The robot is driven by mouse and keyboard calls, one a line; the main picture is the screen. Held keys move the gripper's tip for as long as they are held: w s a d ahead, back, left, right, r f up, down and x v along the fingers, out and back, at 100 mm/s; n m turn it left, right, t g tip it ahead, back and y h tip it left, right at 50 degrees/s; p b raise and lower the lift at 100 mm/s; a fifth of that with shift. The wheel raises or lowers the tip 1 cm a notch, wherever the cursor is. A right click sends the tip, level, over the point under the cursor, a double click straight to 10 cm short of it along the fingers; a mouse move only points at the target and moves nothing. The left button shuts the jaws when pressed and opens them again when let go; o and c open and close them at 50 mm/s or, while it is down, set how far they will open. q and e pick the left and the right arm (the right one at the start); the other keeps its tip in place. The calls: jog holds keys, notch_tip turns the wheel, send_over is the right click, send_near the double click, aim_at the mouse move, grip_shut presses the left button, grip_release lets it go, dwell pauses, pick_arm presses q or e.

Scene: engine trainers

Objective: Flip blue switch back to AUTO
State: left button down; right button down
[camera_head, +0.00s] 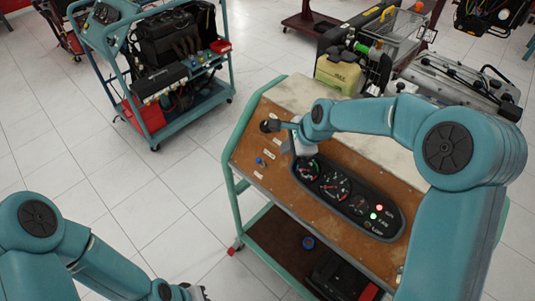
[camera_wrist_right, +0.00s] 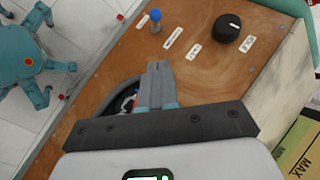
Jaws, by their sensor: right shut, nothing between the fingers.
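The blue switch (camera_head: 260,161) is a small blue-tipped toggle on the brown panel of the trainer cart. In the right wrist view the blue switch (camera_wrist_right: 155,15) stands beyond my fingertips, with bare panel visible between them. My right gripper (camera_head: 285,126) is over the panel's upper part, near the black knob (camera_head: 267,126). Its fingers show closed together and empty in the right wrist view (camera_wrist_right: 158,68), apart from the switch.
A gauge cluster (camera_head: 345,192) with red and green lights lies below my right gripper, partly under it in the wrist view. The black knob (camera_wrist_right: 226,27) is right of the blue switch there. Another cart (camera_head: 170,128) stands at the upper left. Tiled floor between is clear.

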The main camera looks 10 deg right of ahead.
jog(key=p+x, duration=0.1)
jog(key=x, duration=0.4)
jog(key=shift+a+f, duration=0.1)
jog(key=shift+f, duration=0.2)
jog(key=a, duration=0.1)
jog(key=a+p, duration=0.1)
jog(key=w+a+f, duration=0.1)
jog(key=shift+p, duration=0.35)
jog(key=shift+a+f, duration=0.15)
jog(key=shift+a, duration=0.05)
